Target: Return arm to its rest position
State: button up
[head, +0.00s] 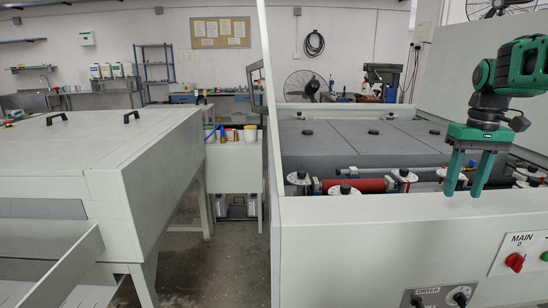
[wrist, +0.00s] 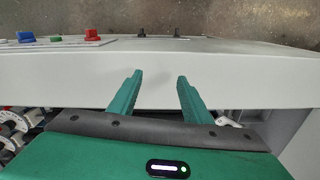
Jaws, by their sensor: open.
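My gripper (head: 468,174) is green, with its two fingers pointing down and spread apart, and nothing between them. In the head view it hangs at the right, in front of the open top of the plate processor (head: 360,228). Its fingertips overlap the upper edge of the processor's front panel in the picture. In the wrist view my gripper (wrist: 155,85) shows both fingers apart against the pale panel (wrist: 60,68). I cannot tell whether the fingers touch the panel.
A red roller (head: 357,186) and black knobs lie inside the processor's open top. A red main switch (head: 515,262) and dryer knobs (head: 460,299) sit on the front. A pale cabinet (head: 100,160) stands at left. Bare floor (head: 225,265) shows between the machines.

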jog(key=s+a+f+m, duration=0.1)
jog(key=s+f, duration=0.4)
jog(key=s, duration=0.4)
jog(key=s+a+f+m, duration=0.2)
jog(key=s+f, duration=0.2)
jog(key=s, duration=0.6)
jog(key=s+a+f+m, duration=0.2)
jog(key=s+f, duration=0.3)
jog(key=s, duration=0.4)
jog(key=shift+s+f, duration=0.3)
jog(key=shift+s, duration=0.1)
jog(key=shift+w+d+f, duration=0.1)
jog(key=shift+w+f, duration=0.15)
jog(key=shift+w, duration=0.35)
jog(key=c, duration=0.3)
